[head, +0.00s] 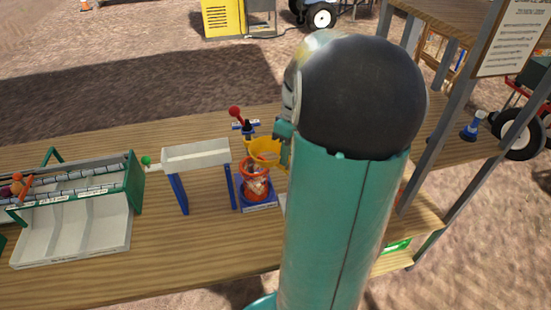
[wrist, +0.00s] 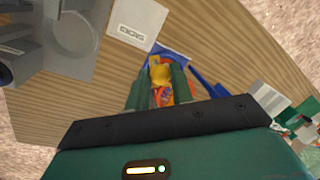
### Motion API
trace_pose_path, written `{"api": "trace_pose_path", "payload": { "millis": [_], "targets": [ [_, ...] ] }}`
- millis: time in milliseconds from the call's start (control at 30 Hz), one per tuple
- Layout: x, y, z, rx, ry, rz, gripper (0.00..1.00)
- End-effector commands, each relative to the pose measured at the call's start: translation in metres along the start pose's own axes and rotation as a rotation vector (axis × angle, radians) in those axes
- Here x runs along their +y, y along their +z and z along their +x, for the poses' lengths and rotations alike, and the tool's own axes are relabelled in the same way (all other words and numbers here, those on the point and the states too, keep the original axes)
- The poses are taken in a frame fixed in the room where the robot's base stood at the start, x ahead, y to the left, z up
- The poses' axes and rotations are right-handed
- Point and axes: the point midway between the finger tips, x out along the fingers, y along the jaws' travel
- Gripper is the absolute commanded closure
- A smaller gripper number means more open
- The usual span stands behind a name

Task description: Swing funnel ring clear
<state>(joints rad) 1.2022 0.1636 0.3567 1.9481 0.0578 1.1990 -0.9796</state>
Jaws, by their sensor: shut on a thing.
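The yellow funnel ring (head: 264,149) is above an orange-red net bag (head: 256,184) in the head view. The bag stands on a blue base (head: 259,207) on the wooden table. My gripper (head: 285,132) is at the ring's right side, mostly hidden behind my own arm. In the wrist view my gripper (wrist: 160,74) is shut on a yellow part of the ring (wrist: 160,70) between its green fingers. Orange netting (wrist: 165,95) shows below the ring. Whether the ring sits squarely over the bag is hard to tell.
A white chute (head: 195,156) on blue legs stands left of the bag. A red-knobbed lever (head: 235,113) is behind the ring. A green-framed sorter (head: 135,183) with a white tray is farther left. A labelled white plate (wrist: 137,22) lies beyond the blue base.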

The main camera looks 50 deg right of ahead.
Motion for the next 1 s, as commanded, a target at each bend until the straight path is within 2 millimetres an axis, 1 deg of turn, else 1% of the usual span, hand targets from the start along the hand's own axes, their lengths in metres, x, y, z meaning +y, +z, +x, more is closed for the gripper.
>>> {"api": "trace_pose_path", "payload": {
  "millis": [100, 367, 600, 800, 1000],
  "targets": [
    [0.019, 0.001, -0.004, -0.02, 0.001, -0.108, 1.0],
    [0.059, -0.002, -0.012, -0.068, 0.001, -0.35, 1.0],
    [0.094, -0.013, -0.019, -0.112, 0.002, -0.574, 1.0],
    [0.118, -0.027, -0.024, -0.144, 0.003, -0.74, 1.0],
    [0.134, -0.039, -0.027, -0.168, 0.003, -0.866, 1.0]
  ]
}}
